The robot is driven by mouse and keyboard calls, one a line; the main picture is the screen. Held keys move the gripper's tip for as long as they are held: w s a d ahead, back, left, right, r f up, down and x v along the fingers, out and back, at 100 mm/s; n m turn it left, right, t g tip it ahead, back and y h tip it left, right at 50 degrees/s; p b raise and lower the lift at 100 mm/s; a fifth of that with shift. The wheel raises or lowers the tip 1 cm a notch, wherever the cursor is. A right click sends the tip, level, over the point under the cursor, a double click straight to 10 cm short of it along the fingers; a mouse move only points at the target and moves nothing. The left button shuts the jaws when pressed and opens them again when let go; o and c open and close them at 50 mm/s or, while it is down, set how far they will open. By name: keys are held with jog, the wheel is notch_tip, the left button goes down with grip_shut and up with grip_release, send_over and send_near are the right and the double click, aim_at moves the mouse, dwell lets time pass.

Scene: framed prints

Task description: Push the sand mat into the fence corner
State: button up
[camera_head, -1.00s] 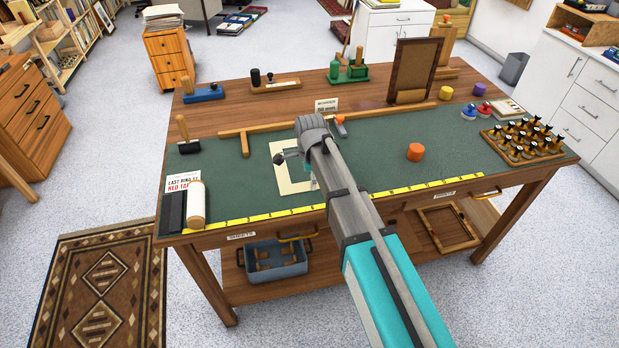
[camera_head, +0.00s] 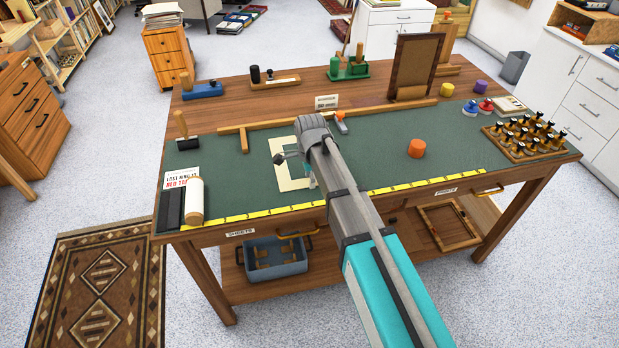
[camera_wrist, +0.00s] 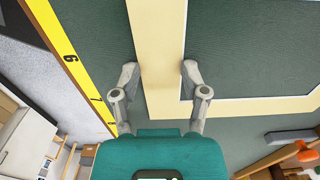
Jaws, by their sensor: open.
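The sand mat, a cream frame with an open window (camera_head: 278,165), lies flat on the green work surface, partly hidden by my arm. The wooden fence (camera_head: 375,112) runs along the back of that surface, with a short bar (camera_head: 244,141) meeting it in a corner to the mat's left and behind. The mat is apart from the short bar. My gripper (camera_head: 311,181) is low at the mat's right front. In the wrist view my gripper (camera_wrist: 159,76) is open, with one fingertip on each side of a mat strip (camera_wrist: 157,40). I cannot tell whether the fingers touch it.
A yellow ruler (camera_head: 262,213) lines the front edge. An orange-handled tool (camera_head: 341,125) lies by the fence behind my arm. A roller (camera_head: 186,137) stands at left. Green surface between mat and short bar is clear.

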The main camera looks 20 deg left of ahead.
grip_shut()
jog(key=shift+a, duration=0.1)
